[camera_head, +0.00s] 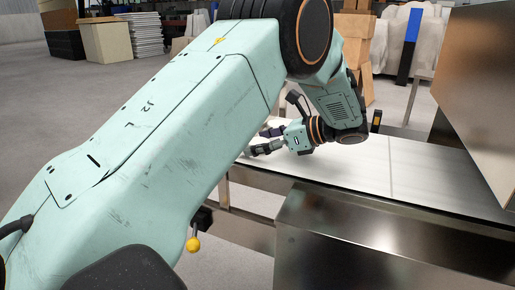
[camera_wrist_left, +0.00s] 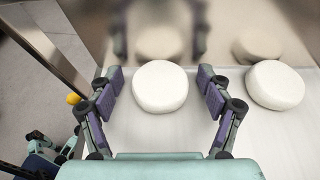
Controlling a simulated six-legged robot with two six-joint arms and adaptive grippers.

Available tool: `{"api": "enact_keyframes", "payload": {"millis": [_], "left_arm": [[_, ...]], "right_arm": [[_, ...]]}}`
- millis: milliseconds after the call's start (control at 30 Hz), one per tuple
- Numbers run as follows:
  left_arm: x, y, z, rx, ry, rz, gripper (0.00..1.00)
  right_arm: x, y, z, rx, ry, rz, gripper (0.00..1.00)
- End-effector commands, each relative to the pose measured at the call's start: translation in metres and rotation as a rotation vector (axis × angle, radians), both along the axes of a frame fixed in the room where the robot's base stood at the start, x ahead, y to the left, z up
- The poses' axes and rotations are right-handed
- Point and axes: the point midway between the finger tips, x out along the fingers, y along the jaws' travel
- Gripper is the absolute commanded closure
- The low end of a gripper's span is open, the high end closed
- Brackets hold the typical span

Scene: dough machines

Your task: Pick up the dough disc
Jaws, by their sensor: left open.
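In the left wrist view a white, round dough disc (camera_wrist_left: 160,88) lies on the pale belt, between the two purple-padded fingers of my left gripper (camera_wrist_left: 160,80). The gripper is open, with a gap visible on both sides of the disc. A second white dough disc (camera_wrist_left: 275,85) lies to the right, outside the right finger. In the head view my left gripper (camera_head: 262,141) is low over the belt, its fingers pointing left. My own left arm hides the discs there. My right gripper is in neither view.
The pale conveyor belt (camera_head: 375,165) runs across the head view, and a shiny metal housing (camera_head: 480,90) rises at the right. A metal box (camera_head: 360,240) stands in front. In the wrist view a reflective panel (camera_wrist_left: 220,35) stands just beyond the discs and mirrors them.

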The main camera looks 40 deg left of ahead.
Motion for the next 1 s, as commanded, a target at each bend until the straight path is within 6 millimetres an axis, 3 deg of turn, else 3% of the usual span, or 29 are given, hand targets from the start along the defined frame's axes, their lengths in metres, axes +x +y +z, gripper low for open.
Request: {"api": "enact_keyframes", "payload": {"millis": [167, 833, 1000], "left_arm": [[0.0007, -0.0012, 0.0009, 0.001, -0.001, -0.001, 0.22], [0.0024, 0.0008, 0.0008, 0.001, -0.001, -0.005, 0.79], [0.0024, 0.0008, 0.0010, 0.002, -0.002, -0.005, 0.81]], "right_arm": [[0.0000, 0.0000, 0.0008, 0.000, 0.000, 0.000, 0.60], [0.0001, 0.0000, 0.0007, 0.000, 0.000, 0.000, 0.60], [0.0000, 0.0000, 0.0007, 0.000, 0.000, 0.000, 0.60]]}}
